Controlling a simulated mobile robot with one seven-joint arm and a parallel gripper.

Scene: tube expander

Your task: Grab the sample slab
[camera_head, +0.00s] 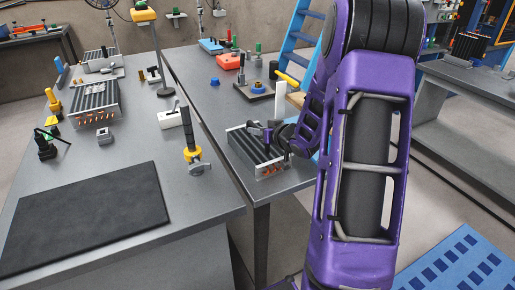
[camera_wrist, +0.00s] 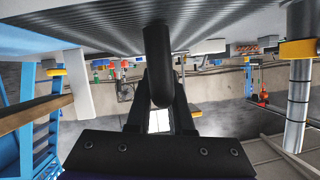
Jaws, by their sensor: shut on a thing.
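The sample slab, a grey finned block with copper tube ends (camera_head: 250,152), lies on the right-hand bench near its front edge. My gripper (camera_head: 268,136) is over its right part, coming from the right. In the wrist view, the finned face of the slab (camera_wrist: 215,30) spans the top of the picture. My gripper's two dark fingers (camera_wrist: 160,95) are closed on a black round-ended bar (camera_wrist: 159,60) at that finned face. The fingertips are partly hidden behind the bar. I cannot tell whether the slab is clear of the bench.
A similar finned block (camera_head: 95,101) lies on the left bench, behind a black mat (camera_head: 85,215). A yellow-collared tool (camera_head: 191,150) stands near that bench's right edge. Farther back are a dark plate (camera_head: 256,90) and a red box (camera_head: 231,62). A blue ladder (camera_head: 299,40) stands behind.

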